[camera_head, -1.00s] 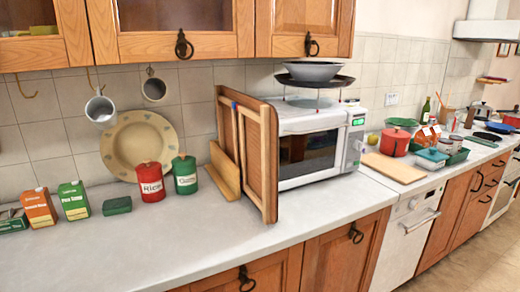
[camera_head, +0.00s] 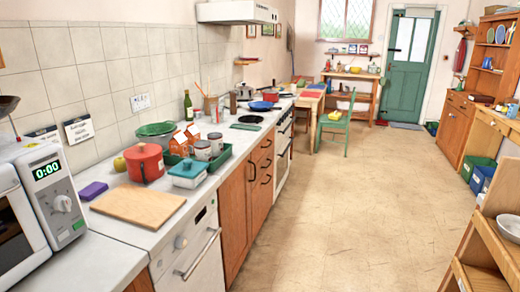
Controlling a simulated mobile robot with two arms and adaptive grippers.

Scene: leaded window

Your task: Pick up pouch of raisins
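I cannot make out a pouch of raisins for certain. A small purple item (camera_head: 93,190) lies on the counter between the microwave and the cutting board; I cannot tell what it is. Neither of my grippers is in view.
The counter on the left holds a microwave (camera_head: 28,212), a cutting board (camera_head: 138,204), a red pot (camera_head: 145,163), a green tray (camera_head: 213,173) with jars, and a stove. The floor (camera_head: 335,210) is open toward a table, green chair (camera_head: 337,124) and green door (camera_head: 410,58). Shelves (camera_head: 497,235) stand right.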

